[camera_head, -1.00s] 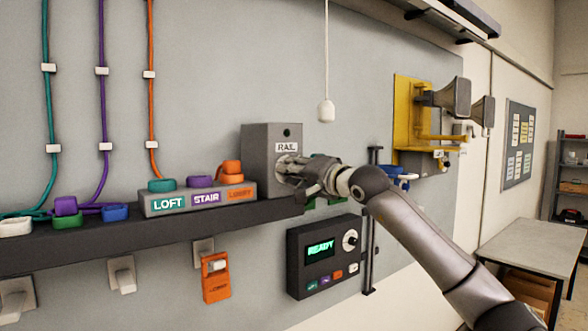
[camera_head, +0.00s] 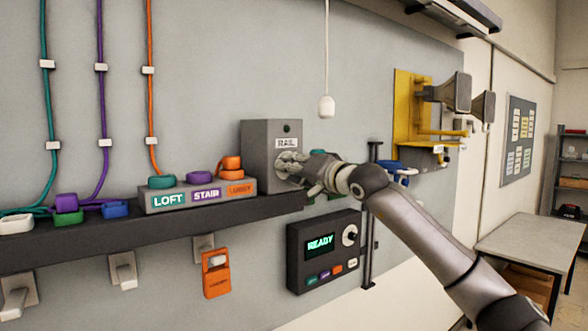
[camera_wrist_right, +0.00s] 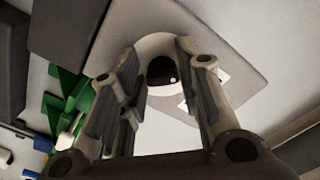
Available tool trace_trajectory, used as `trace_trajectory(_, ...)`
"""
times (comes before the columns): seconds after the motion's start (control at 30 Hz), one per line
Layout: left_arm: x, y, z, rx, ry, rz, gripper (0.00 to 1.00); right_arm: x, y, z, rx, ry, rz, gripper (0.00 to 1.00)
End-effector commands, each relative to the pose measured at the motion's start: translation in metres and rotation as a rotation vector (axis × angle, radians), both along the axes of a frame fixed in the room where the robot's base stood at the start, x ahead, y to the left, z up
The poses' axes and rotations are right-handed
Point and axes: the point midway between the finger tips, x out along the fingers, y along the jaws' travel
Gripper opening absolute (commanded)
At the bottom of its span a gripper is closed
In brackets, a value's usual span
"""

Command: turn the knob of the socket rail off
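The socket rail's grey box, labelled RAIL (camera_head: 258,150), stands at the right end of the dark rail (camera_head: 160,222). My right gripper (camera_head: 285,166) is at its front face, and in the head view it hides the knob. In the right wrist view, the dark round knob (camera_wrist_right: 161,71) with a small white dot sits on a pale round plate. My right gripper's fingers (camera_wrist_right: 158,52) stand on either side of the knob, with narrow gaps showing. The fingers look parted, not closed on it. My left gripper is out of view.
A sloped block (camera_head: 160,206) labelled LOFT, STAIR and LOBBY carries coloured plugs beside the box. A dark panel reading READY (camera_head: 300,268) is below. A pull cord (camera_head: 326,108) hangs above. Green parts (camera_wrist_right: 83,98) lie near the left finger in the wrist view.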

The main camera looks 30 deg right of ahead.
Motion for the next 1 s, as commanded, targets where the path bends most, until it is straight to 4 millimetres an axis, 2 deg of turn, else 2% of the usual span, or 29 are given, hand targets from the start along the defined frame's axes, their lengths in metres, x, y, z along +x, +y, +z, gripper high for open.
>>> trace_trajectory(0.03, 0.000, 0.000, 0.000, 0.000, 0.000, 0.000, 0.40, 0.000, 0.000, 0.000, 0.001, 0.000, 0.000, 0.42)
trace_trajectory(0.1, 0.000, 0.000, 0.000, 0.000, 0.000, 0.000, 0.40, 0.000, 0.000, 0.001, 0.001, -0.001, 0.000, 0.48)
trace_trajectory(0.4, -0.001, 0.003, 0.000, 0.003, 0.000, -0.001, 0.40, -0.001, 0.000, 0.002, 0.002, -0.004, 0.000, 0.48)
trace_trajectory(0.53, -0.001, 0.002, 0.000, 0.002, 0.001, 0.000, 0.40, -0.009, -0.002, 0.002, 0.002, -0.004, -0.001, 0.48)
trace_trajectory(0.67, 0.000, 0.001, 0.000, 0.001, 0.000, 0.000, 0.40, -0.029, -0.004, 0.002, -0.001, -0.004, -0.003, 0.48)
trace_trajectory(1.0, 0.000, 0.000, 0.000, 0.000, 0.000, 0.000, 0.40, -0.095, -0.009, 0.000, -0.003, 0.000, -0.003, 0.48)
